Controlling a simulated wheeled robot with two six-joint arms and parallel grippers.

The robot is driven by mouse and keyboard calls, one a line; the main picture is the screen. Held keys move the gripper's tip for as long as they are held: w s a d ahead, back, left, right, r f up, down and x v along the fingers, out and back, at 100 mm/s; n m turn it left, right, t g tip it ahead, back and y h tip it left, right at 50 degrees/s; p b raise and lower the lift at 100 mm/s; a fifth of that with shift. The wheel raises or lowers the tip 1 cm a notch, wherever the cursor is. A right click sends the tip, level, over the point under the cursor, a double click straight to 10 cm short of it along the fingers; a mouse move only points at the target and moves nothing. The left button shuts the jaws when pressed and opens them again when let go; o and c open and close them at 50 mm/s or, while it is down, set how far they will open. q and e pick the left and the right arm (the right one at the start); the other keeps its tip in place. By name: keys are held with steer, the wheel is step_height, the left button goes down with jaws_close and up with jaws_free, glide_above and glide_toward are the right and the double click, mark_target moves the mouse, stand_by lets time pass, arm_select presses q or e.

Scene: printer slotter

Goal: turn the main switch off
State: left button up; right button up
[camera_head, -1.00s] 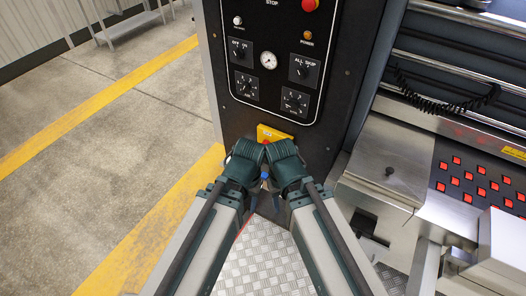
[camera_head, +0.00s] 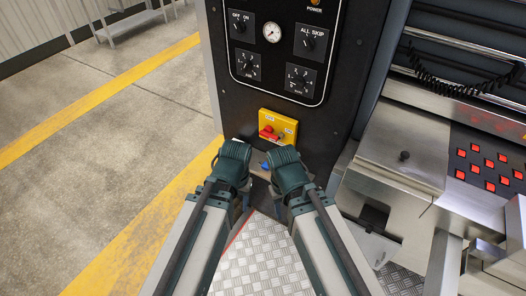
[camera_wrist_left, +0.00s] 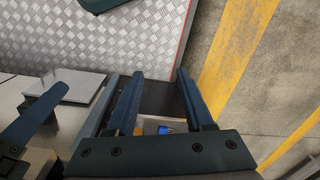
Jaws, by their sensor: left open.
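A black control panel (camera_head: 279,60) stands ahead, with an OFF/ON knob (camera_head: 239,27) at its upper left. Below it a yellow plate (camera_head: 289,124) carries a red knob or switch (camera_head: 268,132). Which of these is the main switch I cannot read. My left gripper (camera_head: 243,152) is just below and left of the yellow plate, apart from the red part. Its two blue fingers (camera_wrist_left: 158,80) are spread with nothing between them in the left wrist view. My right gripper (camera_head: 275,160) is close beside it, below the plate; its fingers are hidden in the head view.
More knobs (camera_head: 307,42) and a gauge (camera_head: 271,33) sit on the panel. A metal machine with red lit buttons (camera_head: 489,166) is close on the right. A checkered metal floor plate (camera_head: 263,258) lies below. Open concrete floor (camera_head: 120,130) with yellow lines is on the left.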

arm_select(q)
steer(key=w+a+f+n+h+b, duration=0.1)
steer(key=w+a+f+b, duration=0.1)
steer(key=f+b, duration=0.65)
steer(key=w+a+f+n+b, duration=0.1)
steer(key=a+f+b, duration=0.1)
steer(key=f+b, duration=0.7)
steer(key=n+t+h+b, duration=0.85)
steer(key=n+t, duration=0.45)
steer(key=t, duration=0.3)
glide_toward(265, 136)
steer(key=x, duration=0.8)
steer(key=shift+w, duration=0.25)
jaws_close()
